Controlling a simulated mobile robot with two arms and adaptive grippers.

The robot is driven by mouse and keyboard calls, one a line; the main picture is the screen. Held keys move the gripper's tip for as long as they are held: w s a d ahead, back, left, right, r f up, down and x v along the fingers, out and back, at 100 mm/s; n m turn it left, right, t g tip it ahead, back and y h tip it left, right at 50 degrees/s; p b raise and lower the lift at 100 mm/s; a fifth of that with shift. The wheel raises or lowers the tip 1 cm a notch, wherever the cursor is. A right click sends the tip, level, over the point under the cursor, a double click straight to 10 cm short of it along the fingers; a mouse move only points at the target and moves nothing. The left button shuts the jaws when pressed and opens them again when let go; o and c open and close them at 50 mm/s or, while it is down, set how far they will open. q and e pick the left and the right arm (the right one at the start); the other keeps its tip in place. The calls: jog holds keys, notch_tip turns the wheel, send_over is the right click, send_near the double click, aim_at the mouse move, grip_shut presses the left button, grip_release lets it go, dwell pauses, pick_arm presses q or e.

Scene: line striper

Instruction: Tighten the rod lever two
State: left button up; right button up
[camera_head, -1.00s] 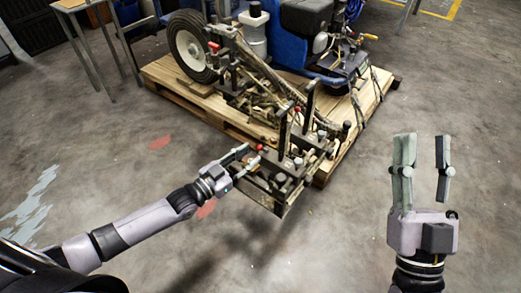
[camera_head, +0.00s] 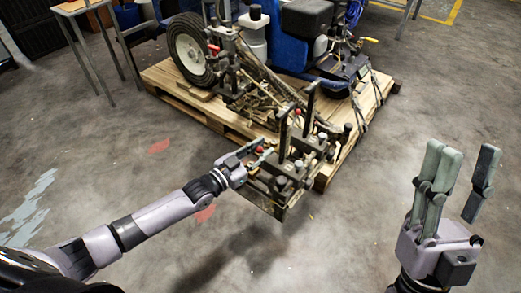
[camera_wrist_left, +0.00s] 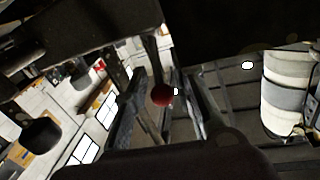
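The line striper (camera_head: 285,150) stands on a wooden pallet, with its lever frame jutting towards me. A lever with a round red knob (camera_head: 259,149) is at the left of this frame. My left gripper (camera_head: 261,154) is at that knob. In the left wrist view the red knob (camera_wrist_left: 161,95) shows between my two fingers, with gaps visible beside it; contact cannot be made out. The fingers look open. The lever's rod is mostly hidden. My right gripper (camera_head: 460,170) is open and empty, above the floor at the right. No label shows which lever is number two.
Another red knob (camera_head: 297,112) and upright black handles (camera_head: 311,98) stand close beside my left gripper. The pallet (camera_head: 190,105) edge lies behind it. A metal-legged table (camera_head: 90,35) is at the back left. Floor in front is clear.

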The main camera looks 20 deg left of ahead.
pick_arm(q)
grip_shut()
dwell(0.6)
